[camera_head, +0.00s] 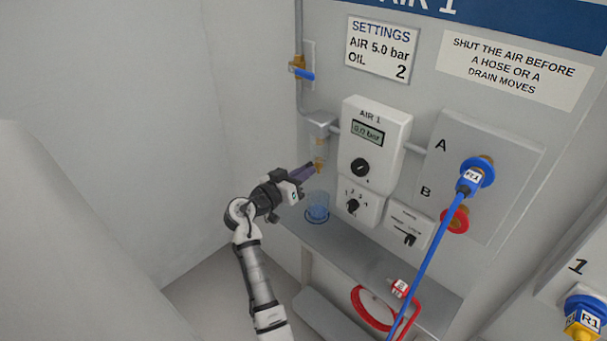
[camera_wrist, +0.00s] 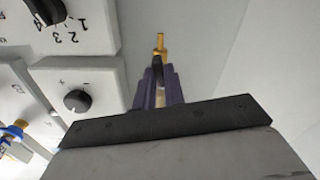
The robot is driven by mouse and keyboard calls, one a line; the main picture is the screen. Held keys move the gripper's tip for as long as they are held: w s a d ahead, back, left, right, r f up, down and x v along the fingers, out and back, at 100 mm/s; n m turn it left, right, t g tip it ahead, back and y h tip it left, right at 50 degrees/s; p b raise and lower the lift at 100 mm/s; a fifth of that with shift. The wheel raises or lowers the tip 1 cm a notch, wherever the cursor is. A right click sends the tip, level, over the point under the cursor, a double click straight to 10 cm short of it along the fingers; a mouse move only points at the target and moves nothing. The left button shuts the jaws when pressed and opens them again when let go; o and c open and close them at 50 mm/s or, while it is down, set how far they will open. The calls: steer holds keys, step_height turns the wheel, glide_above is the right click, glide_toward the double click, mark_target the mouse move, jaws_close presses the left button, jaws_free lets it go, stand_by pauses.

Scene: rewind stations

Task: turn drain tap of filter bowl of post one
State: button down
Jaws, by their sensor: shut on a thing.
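The filter bowl (camera_head: 320,148) of post one hangs under a grey head on the air pipe, left of the AIR 1 box. Its small brass drain tap (camera_head: 319,168) is at the bottom. My gripper (camera_head: 311,171) reaches in from the left at the tap, its purple fingers shut on it. In the wrist view the purple fingers of my gripper (camera_wrist: 160,85) are close together, and a brass piece of the drain tap (camera_wrist: 160,42) sticks out beyond their tips. The fingers hide part of the tap, so its turn angle cannot be told.
A clear blue cup (camera_head: 317,207) stands on the grey shelf (camera_head: 352,248) below the bowl. The AIR 1 box (camera_head: 375,138) reads 0.0 bar. A blue-handled valve (camera_head: 302,71) is on the pipe above. A blue hose (camera_head: 433,250) runs from port A; a red hose (camera_head: 365,300) hangs lower.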

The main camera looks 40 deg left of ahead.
steer(key=shift+n+p, duration=2.3)
steer(key=shift+n, duration=5.2)
steer(key=shift+f, duration=0.1)
steer(key=shift+a, duration=0.1)
steer(key=c, duration=1.5)
jaws_free()
steer(key=shift+s, duration=0.15)
steer(key=shift+s+a+b, duration=0.15)
steer(key=shift+s+b, duration=0.6)
steer(key=shift+s, duration=1.5)
steer(key=shift+s+a+b, duration=0.2)
steer(key=shift+s+b, duration=0.5)
steer(key=shift+s, duration=1.6)
steer(key=shift+s+a+b, duration=0.15)
steer(key=shift+s+b, duration=0.6)
steer(key=shift+s, duration=1.5)
